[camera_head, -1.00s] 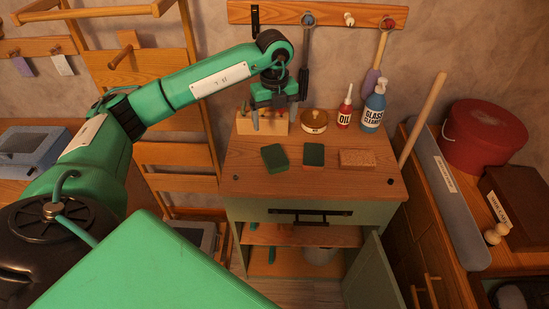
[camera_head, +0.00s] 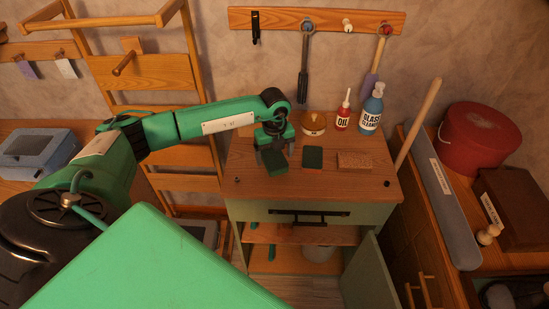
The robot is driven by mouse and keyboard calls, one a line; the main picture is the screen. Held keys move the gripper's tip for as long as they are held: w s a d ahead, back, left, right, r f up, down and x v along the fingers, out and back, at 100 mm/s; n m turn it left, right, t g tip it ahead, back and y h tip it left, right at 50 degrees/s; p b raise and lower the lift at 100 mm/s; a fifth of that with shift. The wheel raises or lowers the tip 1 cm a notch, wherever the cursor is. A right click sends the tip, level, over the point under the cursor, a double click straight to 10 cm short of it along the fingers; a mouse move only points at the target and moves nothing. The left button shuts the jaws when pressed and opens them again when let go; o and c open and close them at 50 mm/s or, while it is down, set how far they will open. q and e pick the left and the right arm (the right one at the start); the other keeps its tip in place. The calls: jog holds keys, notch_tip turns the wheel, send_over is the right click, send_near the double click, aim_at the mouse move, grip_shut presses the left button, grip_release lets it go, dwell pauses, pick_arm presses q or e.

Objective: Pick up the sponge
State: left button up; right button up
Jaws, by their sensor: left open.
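Three flat blocks lie in a row on the wooden cabinet top (camera_head: 330,184): a dark green block (camera_head: 275,164) at the left, a second dark green block (camera_head: 313,157) in the middle, and a tan, rough-looking block (camera_head: 353,160) at the right. I cannot tell for certain which is the sponge. My left gripper (camera_head: 275,154) points down over the left green block, one finger at each side of it, open. The gripper hides the block's far part, and I cannot tell whether the fingers touch it. My right gripper is not in view.
Behind the blocks stand a round tin (camera_head: 314,124), a red oil bottle (camera_head: 343,117) and a blue glass cleaner bottle (camera_head: 371,112). A wooden pole (camera_head: 418,122) leans at the right. The cabinet door (camera_head: 368,275) below hangs open. The top's front strip is clear.

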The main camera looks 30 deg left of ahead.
aim_at(275, 157)
pick_arm(q)
jog(key=shift+f, duration=0.2)
jog(key=c, duration=1.1)
jog(key=shift+o, duration=0.2)
jog(key=shift+r, duration=0.15)
notch_tip(275, 157, up, 20)
jog(key=b, duration=0.4)
